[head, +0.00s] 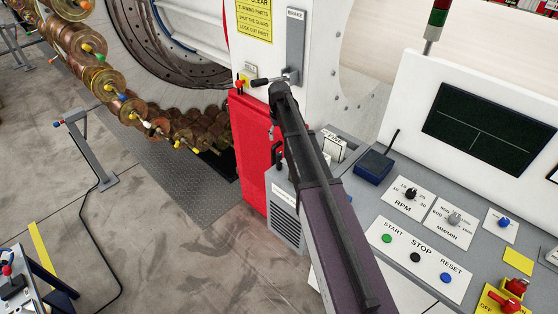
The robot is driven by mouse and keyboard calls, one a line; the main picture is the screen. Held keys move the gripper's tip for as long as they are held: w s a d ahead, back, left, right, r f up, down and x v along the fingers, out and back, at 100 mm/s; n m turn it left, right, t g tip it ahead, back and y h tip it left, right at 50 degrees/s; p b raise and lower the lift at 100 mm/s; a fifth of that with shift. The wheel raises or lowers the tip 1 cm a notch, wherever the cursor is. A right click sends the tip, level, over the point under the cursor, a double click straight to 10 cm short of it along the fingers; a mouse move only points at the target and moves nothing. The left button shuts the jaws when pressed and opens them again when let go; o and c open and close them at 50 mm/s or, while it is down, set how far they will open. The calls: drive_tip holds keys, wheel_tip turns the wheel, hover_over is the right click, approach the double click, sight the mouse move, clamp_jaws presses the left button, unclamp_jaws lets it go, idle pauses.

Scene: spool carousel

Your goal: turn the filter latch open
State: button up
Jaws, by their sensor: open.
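A grey filter box (284,222) with a slotted vent and a small label stands at the foot of the machine, beside the red panel (255,150). A black handle (278,154) stands upright at the top of this box, apparently the filter latch; its label is too small to read. My arm reaches up from the bottom, passing just right of the handle. My gripper (281,90) is at its far end, above the handle and close below the brake lever (268,80). The fingers are small and partly hidden; the gripper is open and holds nothing that I can see.
A control desk (405,168) with buttons, dials and a dark screen (488,128) fills the right side. A dark blue box (373,166) stands on its left end. Copper spools (105,82) hang on the carousel at upper left. The floor (185,235) left of the filter box is clear.

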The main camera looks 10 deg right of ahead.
sight(279, 160)
drive_tip(key=shift+f, duration=0.1)
wheel_tip(279, 160, down, 14)
drive_tip(key=b, duration=1.3)
drive_tip(key=shift+r+b, duration=0.25)
drive_tip(key=shift+b, duration=0.1)
clamp_jaws()
idle(0.3)
